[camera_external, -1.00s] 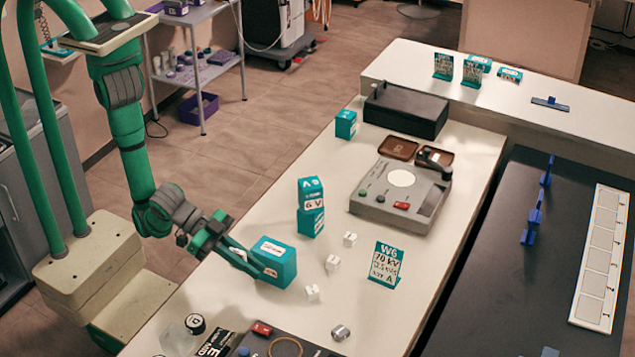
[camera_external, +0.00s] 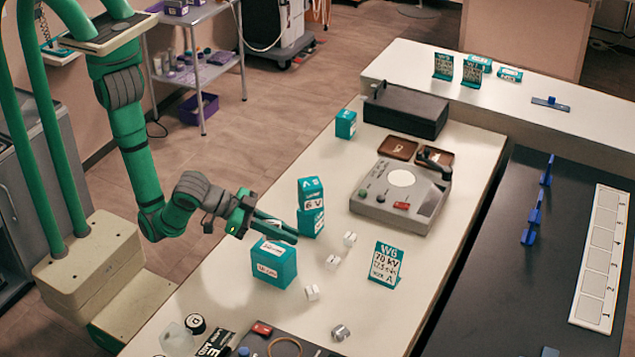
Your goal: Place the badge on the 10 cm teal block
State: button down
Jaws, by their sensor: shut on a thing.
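The 10 cm teal block (camera_external: 284,268) stands on the white counter, with "10 cm" on a white label on its front and another label on top. My gripper (camera_external: 284,231) is just above and behind the block's top, its fingers pointing right. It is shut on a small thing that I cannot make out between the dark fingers. I cannot make out the badge by sight anywhere. Whether the fingers touch the block's top is unclear; they look a little above it.
Two stacked teal blocks (camera_external: 311,222) stand close beyond my fingertips. White cubes (camera_external: 332,262) and a teal sign (camera_external: 386,264) are to the right. A grey control box (camera_external: 400,190) stands farther back.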

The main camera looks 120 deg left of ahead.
aim_at(286, 250)
jog(key=shift+f, duration=1.4)
jog(key=shift+f, duration=0.15)
jog(key=c, duration=1.8)
grip_release()
jog(key=shift+s+r, duration=0.1)
jog(key=shift+r, duration=0.15)
jog(key=v, duration=1.1)
jog(key=shift+s+d+r, duration=0.15)
jog(key=shift+s+d, duration=0.1)
